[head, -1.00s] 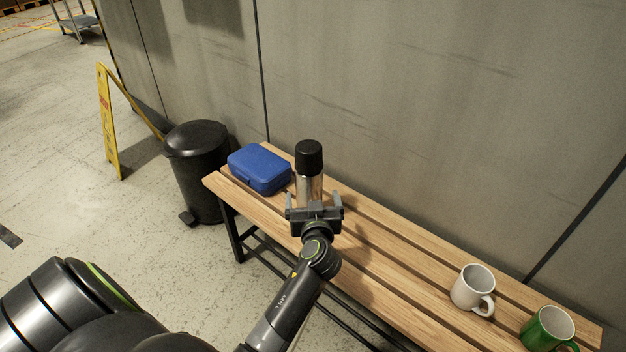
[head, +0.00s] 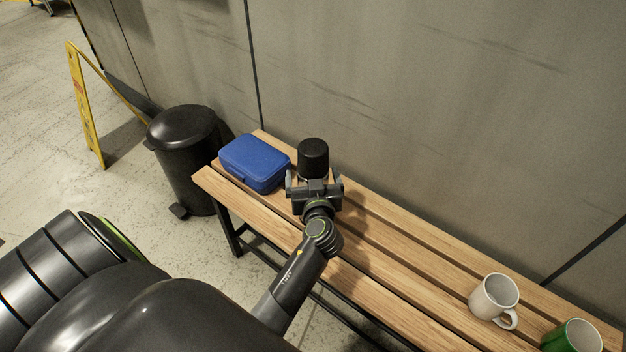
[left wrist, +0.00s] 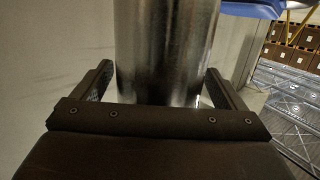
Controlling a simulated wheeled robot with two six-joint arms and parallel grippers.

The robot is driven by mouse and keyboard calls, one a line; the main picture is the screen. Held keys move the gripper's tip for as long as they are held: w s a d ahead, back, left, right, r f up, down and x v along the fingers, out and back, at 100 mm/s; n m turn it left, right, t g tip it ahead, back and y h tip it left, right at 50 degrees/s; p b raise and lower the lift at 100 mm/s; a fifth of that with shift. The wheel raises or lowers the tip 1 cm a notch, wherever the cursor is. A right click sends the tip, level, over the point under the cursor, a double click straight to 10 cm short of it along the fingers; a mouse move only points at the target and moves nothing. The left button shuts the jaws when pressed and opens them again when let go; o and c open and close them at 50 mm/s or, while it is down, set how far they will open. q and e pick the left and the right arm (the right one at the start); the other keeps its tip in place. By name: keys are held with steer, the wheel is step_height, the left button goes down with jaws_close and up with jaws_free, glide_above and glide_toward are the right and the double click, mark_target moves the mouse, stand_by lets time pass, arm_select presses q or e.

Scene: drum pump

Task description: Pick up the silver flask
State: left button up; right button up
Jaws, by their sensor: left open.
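The silver flask stands upright on the wooden bench (head: 420,265), with its black cap (head: 313,158) showing above my gripper. In the head view, my gripper hides most of its silver body. In the left wrist view the shiny body (left wrist: 165,50) fills the middle, between the two fingers. My left gripper (head: 315,181) is open, with one finger on each side of the flask. A gap shows between the flask and each finger in the wrist view, so it is not gripped. My right gripper is not in view.
A blue box (head: 255,163) sits on the bench just left of the flask. A white mug (head: 493,297) and a green mug (head: 572,340) stand at the right. A grey wall (head: 420,110) runs behind. A black bin (head: 188,160) and yellow sign (head: 85,105) stand left.

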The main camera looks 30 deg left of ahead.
arm_select(q)
steer(key=shift+s+d+r, duration=0.15)
steer(key=shift+d+r, duration=0.05)
steer(key=shift+s, duration=0.1)
steer(key=shift+c, duration=1.3)
steer(key=c, duration=1)
steer(key=shift+c, duration=0.2)
